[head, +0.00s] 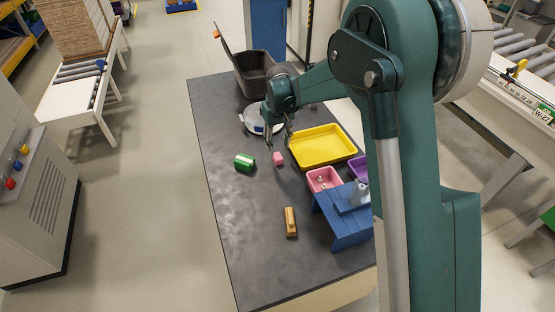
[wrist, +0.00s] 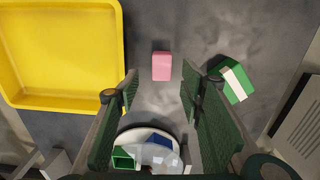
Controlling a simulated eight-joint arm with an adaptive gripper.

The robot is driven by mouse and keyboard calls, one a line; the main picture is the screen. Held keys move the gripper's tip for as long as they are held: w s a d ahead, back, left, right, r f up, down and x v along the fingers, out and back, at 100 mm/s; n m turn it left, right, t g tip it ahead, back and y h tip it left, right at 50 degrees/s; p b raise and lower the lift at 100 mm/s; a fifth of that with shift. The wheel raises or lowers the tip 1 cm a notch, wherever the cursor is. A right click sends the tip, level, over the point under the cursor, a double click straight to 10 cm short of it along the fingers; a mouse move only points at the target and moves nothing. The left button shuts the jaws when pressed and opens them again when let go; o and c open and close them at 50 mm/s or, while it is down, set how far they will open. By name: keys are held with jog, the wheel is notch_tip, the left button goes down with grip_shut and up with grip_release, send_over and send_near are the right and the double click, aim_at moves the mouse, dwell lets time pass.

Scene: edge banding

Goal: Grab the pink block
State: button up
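The pink block (head: 278,158) lies on the dark table, between a green block and a yellow tray. In the wrist view the pink block (wrist: 162,66) lies beyond my fingertips, roughly in line with the gap between them. My gripper (head: 278,142) is above the table close to the pink block. In the wrist view its two green-padded fingers (wrist: 162,88) are spread apart with nothing between the tips. It is open and not touching the block as far as I can see.
A yellow tray (head: 322,146) stands to the right of the block. A green and white block (head: 244,162) lies to its left. A wooden block (head: 291,222), a pink bin (head: 323,179) and a blue stand (head: 345,222) are nearer. A round white plate (wrist: 147,145) with items shows below the fingers. The table's left front is clear.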

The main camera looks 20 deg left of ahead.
aim_at(277, 156)
jog(key=shift+f, duration=1.05)
jog(key=shift+f, duration=0.1)
jog(key=shift+s+a+f+b, duration=0.1)
jog(key=shift+f+b, duration=0.1)
jog(key=shift+f, duration=1.05)
jog(key=shift+a+f+b, duration=0.1)
jog(key=shift+f+b, duration=0.1)
jog(key=shift+f, duration=1.05)
jog(key=c, duration=0.9)
